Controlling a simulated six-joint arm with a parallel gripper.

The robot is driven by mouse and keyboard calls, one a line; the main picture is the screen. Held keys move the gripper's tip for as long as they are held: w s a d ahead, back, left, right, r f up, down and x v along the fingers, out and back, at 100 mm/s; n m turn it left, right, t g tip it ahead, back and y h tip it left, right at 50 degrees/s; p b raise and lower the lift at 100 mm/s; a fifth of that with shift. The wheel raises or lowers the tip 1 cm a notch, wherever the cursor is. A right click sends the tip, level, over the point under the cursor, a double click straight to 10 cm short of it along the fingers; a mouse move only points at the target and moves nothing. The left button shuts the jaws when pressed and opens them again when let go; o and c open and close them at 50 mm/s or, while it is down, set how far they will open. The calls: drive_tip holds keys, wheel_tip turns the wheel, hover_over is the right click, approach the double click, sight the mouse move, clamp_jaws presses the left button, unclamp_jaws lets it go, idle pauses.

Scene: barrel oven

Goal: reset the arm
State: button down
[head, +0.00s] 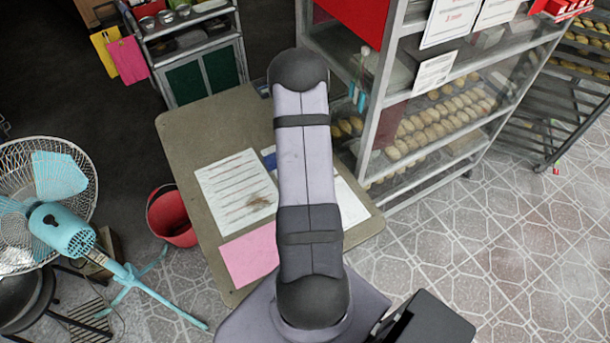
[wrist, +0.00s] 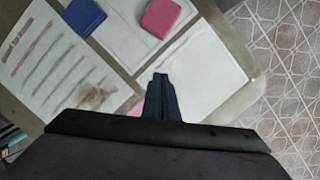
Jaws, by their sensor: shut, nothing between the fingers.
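My gripper (wrist: 161,82) shows at the bottom middle of the wrist view, shut and empty, with its fingers together. It is above the table (wrist: 241,108), over the papers, and nothing is held. In the head view my arm stretches away over the same table (head: 187,137) and hides part of it; the gripper itself is hidden there. A blue block (wrist: 84,19) and a pink block (wrist: 161,17) lie on the papers, beyond the fingertips in the wrist view.
A written sheet (head: 236,191) and a pink sheet (head: 250,257) lie on the table. A glass-sided rack of bread (head: 430,125) stands close on the right. A turquoise fan (head: 62,228) and a red bucket (head: 171,216) stand left. Tiled floor is clear at right.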

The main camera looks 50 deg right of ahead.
drive_tip(key=p+v, duration=0.1)
drive_tip(key=v, duration=0.2)
drive_tip(key=shift+r, duration=0.1)
